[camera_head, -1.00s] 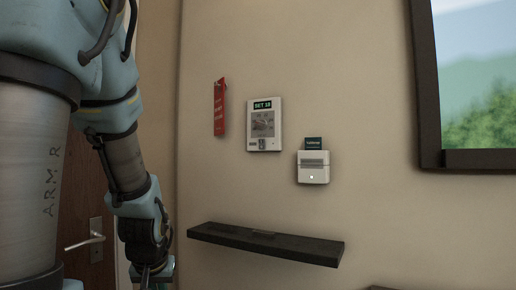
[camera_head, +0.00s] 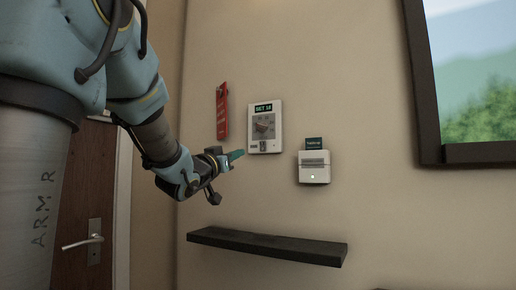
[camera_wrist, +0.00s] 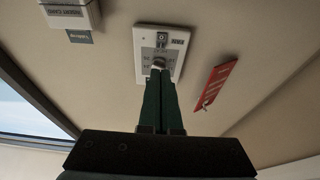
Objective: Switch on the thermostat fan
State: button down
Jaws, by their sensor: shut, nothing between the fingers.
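The thermostat (camera_head: 265,127) is a white wall panel with a green display that reads about "SET 18", a round dial in its middle and a small switch (camera_head: 263,146) at its lower edge. The wrist view shows the thermostat (camera_wrist: 172,45) upside down, with the switch (camera_wrist: 162,41) toward the top. My gripper (camera_head: 240,155) is just left of and below the panel in the head view. Its green fingers (camera_wrist: 160,74) are together and empty. In the wrist view they overlap the dial area and hide part of it; I cannot tell whether they touch.
A red door hanger (camera_head: 222,111) hangs left of the thermostat. A white card holder (camera_head: 314,174) with a dark card (camera_head: 314,143) is to its right. A dark shelf (camera_head: 265,245) juts out below. A framed window (camera_head: 480,85) is at right, and a door (camera_head: 82,200) at left.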

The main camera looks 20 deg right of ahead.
aim_at(262, 143)
jog(key=p+x, duration=0.4)
jog(key=x, duration=0.9)
jog(key=shift+a+p, duration=0.1)
jog(key=shift+p, duration=0.2)
jog(key=shift+w+d+r, duration=0.1)
jog(key=shift+w+d, duration=0.3)
jog(key=shift+p, duration=0.3)
